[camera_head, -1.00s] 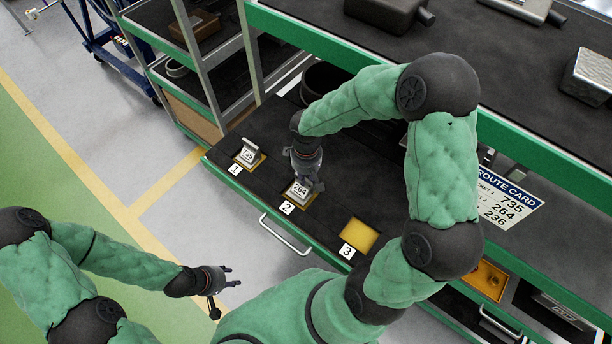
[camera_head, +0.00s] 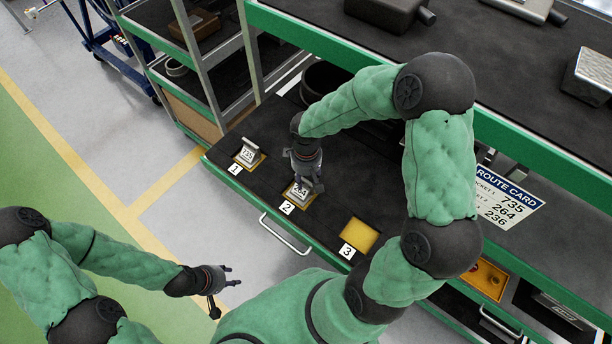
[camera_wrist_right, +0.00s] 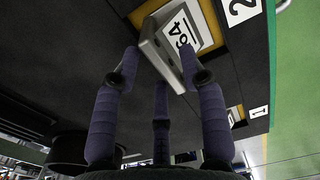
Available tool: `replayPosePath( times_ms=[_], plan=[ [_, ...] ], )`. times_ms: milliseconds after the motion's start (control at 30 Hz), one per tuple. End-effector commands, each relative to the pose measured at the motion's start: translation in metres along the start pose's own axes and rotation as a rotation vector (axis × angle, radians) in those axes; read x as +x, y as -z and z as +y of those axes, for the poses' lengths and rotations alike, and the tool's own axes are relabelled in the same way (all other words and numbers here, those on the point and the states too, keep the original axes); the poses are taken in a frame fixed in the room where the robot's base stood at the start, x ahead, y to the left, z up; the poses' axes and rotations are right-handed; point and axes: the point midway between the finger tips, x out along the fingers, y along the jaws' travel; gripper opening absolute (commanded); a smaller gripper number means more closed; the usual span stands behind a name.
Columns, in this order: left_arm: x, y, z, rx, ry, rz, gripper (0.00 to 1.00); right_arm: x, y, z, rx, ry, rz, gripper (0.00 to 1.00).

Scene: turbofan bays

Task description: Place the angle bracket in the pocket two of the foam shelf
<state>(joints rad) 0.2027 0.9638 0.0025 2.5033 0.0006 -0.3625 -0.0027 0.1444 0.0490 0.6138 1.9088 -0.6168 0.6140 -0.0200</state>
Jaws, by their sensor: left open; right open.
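The angle bracket (camera_wrist_right: 158,45), a grey part with a white label ending in 64, sits at pocket two (camera_head: 287,196) of the foam shelf (camera_head: 335,205). It looks tilted against the yellow pocket floor in the right wrist view; whether it is fully seated I cannot tell. My right gripper (camera_head: 306,186) is open just above it and hides part of it. In the right wrist view its fingers (camera_wrist_right: 155,68) are spread around the bracket's near end. My left gripper (camera_head: 226,282) is open and empty, off the shelf's front at lower left.
Pocket one holds a grey part labelled 735 (camera_head: 249,154). Pocket three (camera_head: 358,236) is empty, with a yellow floor. A route card (camera_head: 507,200) lists 735, 264 and 236. A drawer handle (camera_head: 285,236) juts from the shelf front. The upper shelf (camera_head: 480,60) holds metal parts.

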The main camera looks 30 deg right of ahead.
Motion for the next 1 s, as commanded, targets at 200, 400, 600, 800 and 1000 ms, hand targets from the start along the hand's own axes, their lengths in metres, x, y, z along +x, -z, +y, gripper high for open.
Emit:
replayPosePath(
  times_ms=[200, 400, 600, 800, 1000],
  plan=[
    [0.0, 0.0, 0.0, 0.0, 0.0, 0.0, 0.43, -0.035, 0.001, 0.001, 0.001, -0.004, 0.006, 0.42],
    [0.002, 0.0, -0.001, 0.0, 0.0, 0.0, 0.43, -0.076, 0.002, 0.001, 0.0, -0.004, 0.006, 0.42],
    [0.003, 0.0, -0.001, 0.0, 0.0, 0.0, 0.43, -0.106, 0.001, 0.001, 0.0, -0.003, 0.003, 0.42],
    [0.004, 0.0, -0.001, 0.0, 0.0, 0.0, 0.43, -0.12, 0.0, 0.001, 0.001, -0.002, 0.001, 0.42],
    [0.004, 0.0, -0.001, 0.0, 0.0, 0.0, 0.43, -0.122, 0.0, 0.0, 0.001, -0.001, 0.0, 0.42]
  ],
)
